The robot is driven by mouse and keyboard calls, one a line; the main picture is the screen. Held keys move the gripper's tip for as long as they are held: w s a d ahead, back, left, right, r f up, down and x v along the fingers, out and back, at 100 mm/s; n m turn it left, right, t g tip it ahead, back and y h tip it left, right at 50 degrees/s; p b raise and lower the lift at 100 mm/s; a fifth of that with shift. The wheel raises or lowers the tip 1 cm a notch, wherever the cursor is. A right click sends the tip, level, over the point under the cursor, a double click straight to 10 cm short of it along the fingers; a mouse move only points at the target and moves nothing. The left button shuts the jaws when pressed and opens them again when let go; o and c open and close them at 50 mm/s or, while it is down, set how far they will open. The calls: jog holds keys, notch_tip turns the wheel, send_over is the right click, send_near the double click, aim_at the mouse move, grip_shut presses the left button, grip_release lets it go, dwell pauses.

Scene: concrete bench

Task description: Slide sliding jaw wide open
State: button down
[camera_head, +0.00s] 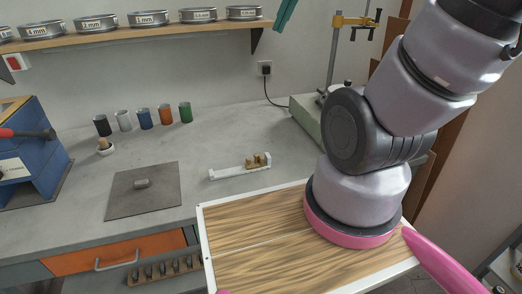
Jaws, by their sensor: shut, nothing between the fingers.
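A small fixture with a white rail (230,173) lies on the grey bench, slanting slightly up to the right. Two small tan-brown blocks (256,161) stand close together on its right part; I cannot tell which is the sliding jaw or whether they touch. A bare stretch of rail shows left of them, with a small raised white end at the far left. My gripper cannot be made out in this view. My pale arm with its dark joint fills the right side, apart from the fixture in the picture.
A dark square plate with a small grey block (141,184) lies to the left. Several coloured cups (145,119) stand behind it. A wood-topped, white-rimmed board (250,237) is in front. Bench around the fixture is clear.

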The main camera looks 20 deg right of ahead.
jog(key=w+d+f+m+g, duration=0.2)
jog(key=w+f+m+g, duration=0.2)
jog(key=w+f, duration=0.8)
jog(key=m+g, duration=0.3)
send_near(259, 155)
jog(key=w+d+r, duration=0.2)
jog(key=d+r, duration=0.2)
jog(key=d, duration=0.1)
jog(key=shift+y, duration=0.3)
jog(key=x, duration=0.9)
jog(key=shift+f, duration=0.35)
jog(key=shift+s+a+f, duration=0.1)
jog(key=shift+s+a, duration=0.15)
jog(key=shift+a, duration=0.3)
jog(key=shift+s+a+f, duration=0.15)
jog(key=shift+s+a, duration=0.1)
jog(key=shift+a, duration=0.3)
jog(key=shift+s+a+f, duration=0.15)
jog(key=shift+s+a, duration=0.2)
jog(key=shift+a, duration=0.3)
jog(key=shift+a, duration=0.1)
